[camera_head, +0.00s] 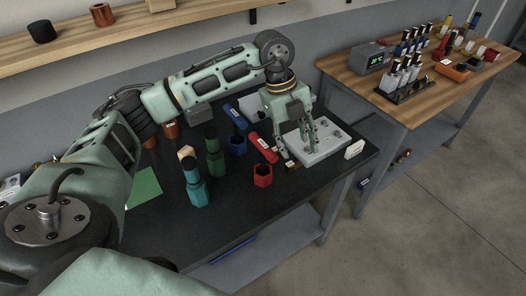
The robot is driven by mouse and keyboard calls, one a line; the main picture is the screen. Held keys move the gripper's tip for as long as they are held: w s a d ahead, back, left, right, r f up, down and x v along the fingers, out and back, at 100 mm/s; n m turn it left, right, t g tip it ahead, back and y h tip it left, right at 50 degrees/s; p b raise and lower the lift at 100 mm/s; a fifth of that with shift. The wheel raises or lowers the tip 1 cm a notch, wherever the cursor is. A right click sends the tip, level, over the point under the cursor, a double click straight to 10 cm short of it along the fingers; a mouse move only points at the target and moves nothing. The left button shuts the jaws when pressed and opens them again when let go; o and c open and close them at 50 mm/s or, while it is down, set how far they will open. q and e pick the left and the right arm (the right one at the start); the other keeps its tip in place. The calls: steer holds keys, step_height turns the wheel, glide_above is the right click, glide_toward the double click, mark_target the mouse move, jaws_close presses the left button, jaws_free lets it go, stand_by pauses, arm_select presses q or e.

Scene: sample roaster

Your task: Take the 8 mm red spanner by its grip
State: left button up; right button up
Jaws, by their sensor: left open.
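A red bar-shaped tool (260,145) with a pale label, which looks like the red spanner, lies tilted on the dark bench, just left of my left gripper. Its size marking is too small to read. My left gripper (296,151) points down with its fingers apart and nothing seen between them. It is over the left part of a light grey plate with round fittings (322,146). I cannot tell whether the fingertips touch the plate. My right gripper is not in view.
A red hexagonal cup (263,176) and a blue cup (237,145) stand close by, with a blue labelled bar (236,117) behind. Teal (197,193) and green (214,161) holders stand further left. The dark bench's front is clear. A wooden table (415,100) with tools stands right.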

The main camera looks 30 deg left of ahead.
mark_target(263, 143)
arm_select(q)
steer(key=a+y, duration=0.1)
steer(key=a, duration=0.2)
steer(key=a+r+n+y, duration=0.1)
steer(key=a, duration=0.2)
steer(key=a+r+n+y, duration=0.1)
steer(key=a, duration=0.2)
steer(key=shift+s+a+g, duration=0.15)
steer(key=shift+s+g, duration=0.15)
steer(key=shift+a+f, duration=0.1)
steer(key=shift+f, duration=0.15)
step_height(263, 143, down, 6)
steer(key=p, duration=0.3)
steer(key=shift+s+f+p, duration=0.15)
steer(key=shift+p, duration=0.15)
steer(key=shift+f, duration=0.35)
steer(key=shift+c, duration=0.5)
jaws_close()
